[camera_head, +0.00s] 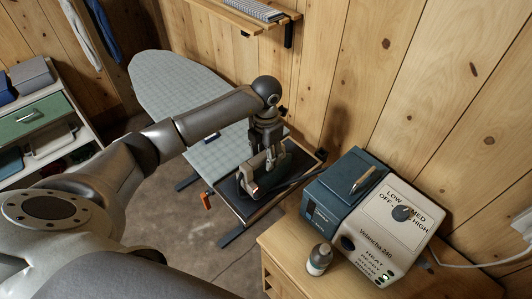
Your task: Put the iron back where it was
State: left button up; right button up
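My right gripper is not in view.
A blue and white steam station (385,228) with a dial stands on a wooden cabinet (290,245) at right, beside a small bottle (319,259). A dark hose runs near the rest. A wall shelf (240,17) is above; a drawer unit (40,115) is at left.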

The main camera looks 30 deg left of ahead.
pick_arm(q)
jog(key=shift+r, duration=0.25)
notch_tip(320, 180, up, 12)
jog(key=b, duration=0.4)
jog(key=shift+f, duration=0.15)
